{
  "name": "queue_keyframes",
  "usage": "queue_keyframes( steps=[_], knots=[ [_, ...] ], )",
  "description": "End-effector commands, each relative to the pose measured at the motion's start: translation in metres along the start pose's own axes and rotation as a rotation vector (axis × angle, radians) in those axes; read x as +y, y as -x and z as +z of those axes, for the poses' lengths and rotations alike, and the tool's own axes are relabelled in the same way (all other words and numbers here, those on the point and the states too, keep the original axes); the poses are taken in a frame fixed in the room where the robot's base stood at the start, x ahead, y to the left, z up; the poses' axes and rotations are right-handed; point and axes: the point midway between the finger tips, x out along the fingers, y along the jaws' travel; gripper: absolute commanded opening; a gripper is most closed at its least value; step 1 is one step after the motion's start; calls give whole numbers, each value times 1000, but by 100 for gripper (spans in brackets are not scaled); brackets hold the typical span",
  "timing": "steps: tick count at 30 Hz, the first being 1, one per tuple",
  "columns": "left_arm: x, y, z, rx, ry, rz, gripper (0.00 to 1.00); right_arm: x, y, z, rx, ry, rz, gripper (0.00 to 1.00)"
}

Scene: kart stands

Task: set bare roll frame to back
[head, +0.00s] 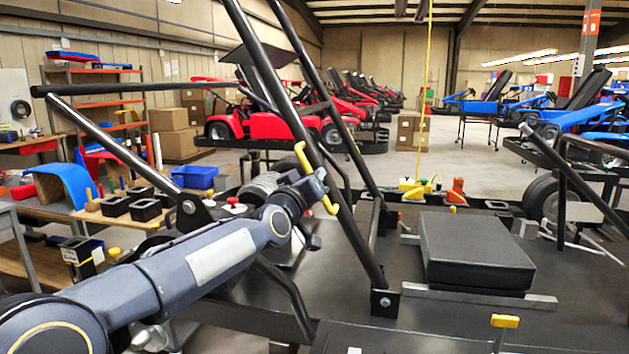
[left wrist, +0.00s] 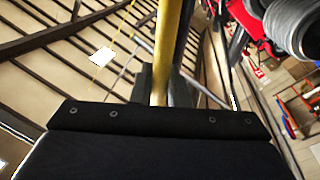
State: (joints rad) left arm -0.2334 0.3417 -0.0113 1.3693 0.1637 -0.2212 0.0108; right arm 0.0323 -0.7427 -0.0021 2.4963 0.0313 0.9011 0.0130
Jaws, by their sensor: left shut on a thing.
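The bare roll frame (head: 283,95) is made of black tubes and leans up and to the left across the middle of the head view. Its near tube meets a bolted bracket (head: 386,302) on the dark kart deck. A yellow handle (head: 303,158) sits on the near tube. My left gripper (head: 318,190) is at this handle, shut on it. In the left wrist view the yellow bar (left wrist: 167,45) runs between the dark fingers. The top of the frame is cut off by the picture edge. My right gripper is not in view.
A black padded block (head: 475,250) sits on the deck (head: 440,325) to the right of the frame. Another black tube frame (head: 562,190) stands at the right. Black tubes (head: 110,140) and a cluttered bench are at the left. Red karts (head: 250,128) are behind.

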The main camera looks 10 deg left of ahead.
Motion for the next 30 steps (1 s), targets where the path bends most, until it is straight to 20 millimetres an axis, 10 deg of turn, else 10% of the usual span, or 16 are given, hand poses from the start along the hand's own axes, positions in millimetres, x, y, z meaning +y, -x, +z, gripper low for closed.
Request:
queue_keyframes(
  steps=[7, 17, 30],
  knots=[
    [-5, 0, 4, -9, 3, -9, 32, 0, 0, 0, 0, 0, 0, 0],
    [-4, 4, 3, -6, 1, -7, 32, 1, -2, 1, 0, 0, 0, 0],
    [-4, 70, 2, -6, 2, -8, 32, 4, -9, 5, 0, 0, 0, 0]
  ],
)
